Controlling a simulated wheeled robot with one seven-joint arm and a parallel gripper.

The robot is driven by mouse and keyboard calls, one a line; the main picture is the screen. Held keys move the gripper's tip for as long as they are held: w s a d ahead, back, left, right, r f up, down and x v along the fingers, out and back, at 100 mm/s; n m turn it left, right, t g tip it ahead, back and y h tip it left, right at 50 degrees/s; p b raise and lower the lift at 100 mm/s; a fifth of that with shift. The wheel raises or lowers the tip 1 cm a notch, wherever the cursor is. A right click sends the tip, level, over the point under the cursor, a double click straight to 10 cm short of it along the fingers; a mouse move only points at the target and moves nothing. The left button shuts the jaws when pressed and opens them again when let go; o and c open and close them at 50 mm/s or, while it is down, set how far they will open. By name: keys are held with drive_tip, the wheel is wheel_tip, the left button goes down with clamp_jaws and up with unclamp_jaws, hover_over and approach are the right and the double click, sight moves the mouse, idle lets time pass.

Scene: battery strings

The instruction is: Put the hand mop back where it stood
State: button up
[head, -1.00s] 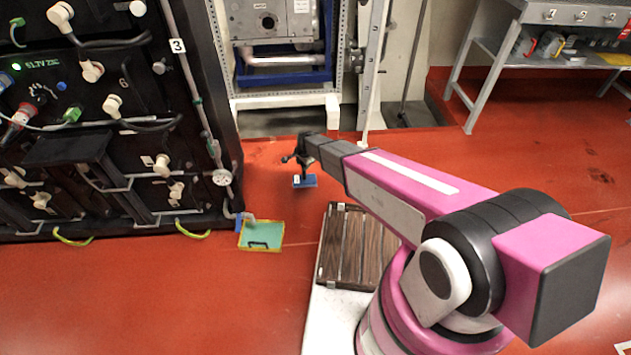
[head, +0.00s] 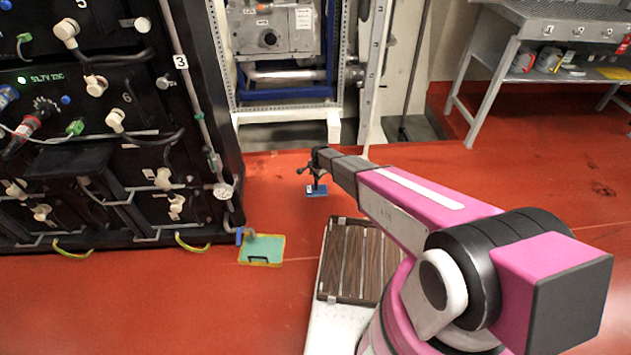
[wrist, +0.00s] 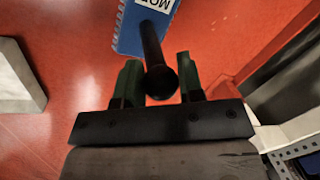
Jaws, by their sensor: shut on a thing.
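The hand mop (head: 317,190) has a blue head with a white label and a dark upright handle. My gripper (head: 312,172) holds it by the handle, out in front of my arm over the red floor. In the wrist view, my gripper (wrist: 159,82) has its two green-dark fingers either side of the black handle (wrist: 152,45), and the blue mop head (wrist: 133,28) shows beyond with part of a label. I cannot tell whether the head touches the floor.
A green tray with a yellow rim (head: 262,262) lies on the floor by the black battery rack (head: 190,215). A slatted wooden box (head: 345,262) sits beside my arm base. A grey workbench (head: 492,75) stands at the back right. Red floor is open between them.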

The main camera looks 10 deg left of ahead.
sight(315, 189)
drive_tip(key=shift+f, duration=2.05)
drive_tip(key=o, duration=0.8)
drive_tip(key=shift+o, duration=0.2)
wheel_tip(315, 189, up, 12)
drive_tip(key=s+d, duration=0.2)
drive_tip(key=s+d+r+n, duration=0.2)
drive_tip(key=s+d+r, duration=0.6)
drive_tip(key=d+r, duration=0.2)
drive_tip(key=s+d+r+n+g+h, duration=0.1)
drive_tip(key=s+d+r+n, duration=0.2)
drive_tip(key=s+d+r, duration=0.6)
drive_tip(key=s+d+r+n, duration=0.3)
drive_tip(key=s+d+r, duration=0.5)
drive_tip(key=d+r, duration=0.4)
drive_tip(key=d, duration=0.3)
drive_tip(key=shift+s+d+r+h, duration=0.3)
drive_tip(key=shift+s+d+r, duration=0.05)
drive_tip(key=shift+s+d, duration=0.05)
